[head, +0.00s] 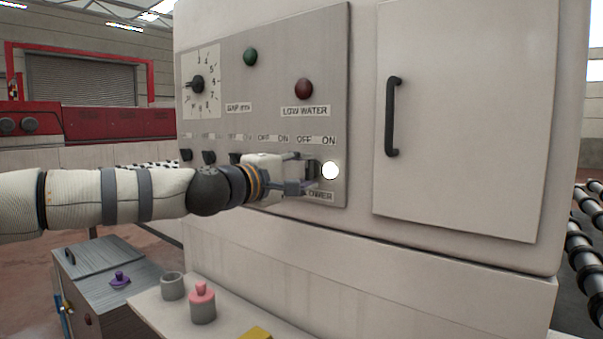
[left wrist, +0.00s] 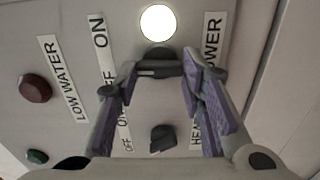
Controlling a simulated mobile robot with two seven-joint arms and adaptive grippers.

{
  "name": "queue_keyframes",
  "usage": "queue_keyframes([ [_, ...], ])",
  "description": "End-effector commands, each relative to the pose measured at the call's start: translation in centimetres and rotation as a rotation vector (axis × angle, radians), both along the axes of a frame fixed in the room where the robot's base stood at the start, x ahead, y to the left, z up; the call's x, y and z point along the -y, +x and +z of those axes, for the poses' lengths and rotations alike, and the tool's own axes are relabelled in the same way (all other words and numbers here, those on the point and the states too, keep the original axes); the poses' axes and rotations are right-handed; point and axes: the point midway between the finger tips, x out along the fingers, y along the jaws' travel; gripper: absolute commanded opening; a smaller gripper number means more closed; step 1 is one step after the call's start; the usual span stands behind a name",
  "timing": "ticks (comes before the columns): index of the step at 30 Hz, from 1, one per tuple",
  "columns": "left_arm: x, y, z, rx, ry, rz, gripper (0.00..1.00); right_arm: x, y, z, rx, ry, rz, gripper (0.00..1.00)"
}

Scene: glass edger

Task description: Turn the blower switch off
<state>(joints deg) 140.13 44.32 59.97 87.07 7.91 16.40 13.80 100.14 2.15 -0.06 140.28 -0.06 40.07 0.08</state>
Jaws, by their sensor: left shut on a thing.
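The blower switch is a dark knob (left wrist: 158,68) on the grey control panel (head: 270,90), below an OFF/ON label (head: 316,140). Its name label (head: 319,197) is partly hidden and shows only its last letters, "OWER". A round white lamp (head: 330,170) beside the switch is lit; it also shows in the left wrist view (left wrist: 158,22). My left gripper (head: 307,173) reaches in from the left, its purple-padded fingers (left wrist: 160,80) shut on the knob from both sides. The fingers partly cover the knob, so I cannot tell its exact setting. My right gripper is out of view.
Another dark switch (left wrist: 162,138) with a label starting "HEA" sits close by. A red LOW WATER lamp (head: 304,89), a green lamp (head: 250,56) and a dial (head: 197,84) are above. A door handle (head: 393,116) sticks out at right. A ledge below holds a pink-topped weight (head: 202,305).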

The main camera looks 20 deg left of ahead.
Motion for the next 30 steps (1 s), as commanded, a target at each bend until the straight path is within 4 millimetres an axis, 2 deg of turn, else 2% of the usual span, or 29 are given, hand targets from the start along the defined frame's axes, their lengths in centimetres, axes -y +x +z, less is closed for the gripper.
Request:
queue_keyframes([
  [15, 0.02, 0.02, -0.16, -0.153, -0.420, 0.000, 0.08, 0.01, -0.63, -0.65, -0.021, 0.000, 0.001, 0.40],
  [30, 0.04, -0.02, -0.12, -0.221, -0.607, -0.001, 0.08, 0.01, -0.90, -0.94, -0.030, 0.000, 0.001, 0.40],
])
